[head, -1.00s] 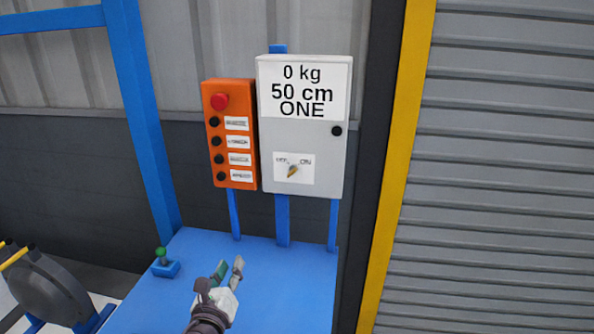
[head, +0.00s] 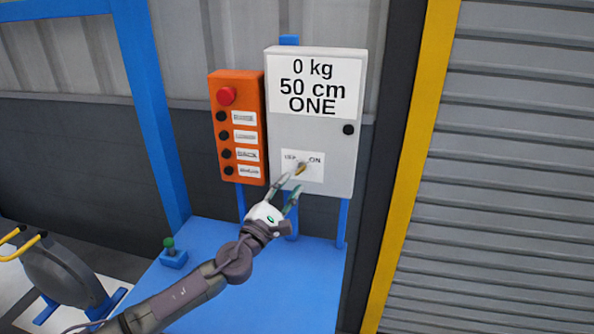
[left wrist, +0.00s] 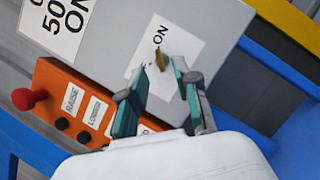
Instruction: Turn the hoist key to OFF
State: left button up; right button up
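The hoist key (head: 300,169) is a small brass-coloured key on a white label on the front of the grey control box (head: 330,205). The label reads ON at its right; the word at its left is blurred. The key leans toward the ON side. My left gripper (head: 288,188) is open and empty, just below the key. In the left wrist view the key (left wrist: 160,60) shows beyond and between the open fingertips (left wrist: 156,82), apparently apart from them. My right gripper is not in view.
An orange button box (head: 238,125) with a red stop button (head: 226,96) is left of the grey box. A yellow post (head: 412,160) and shutter are at right.

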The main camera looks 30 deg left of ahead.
aim_at(301, 170)
pick_arm(q)
jog(key=shift+p+x, duration=0.3)
jog(key=shift+x, duration=1.8)
jog(key=shift+f, duration=0.1)
jog(key=shift+c, duration=0.3)
grip_shut()
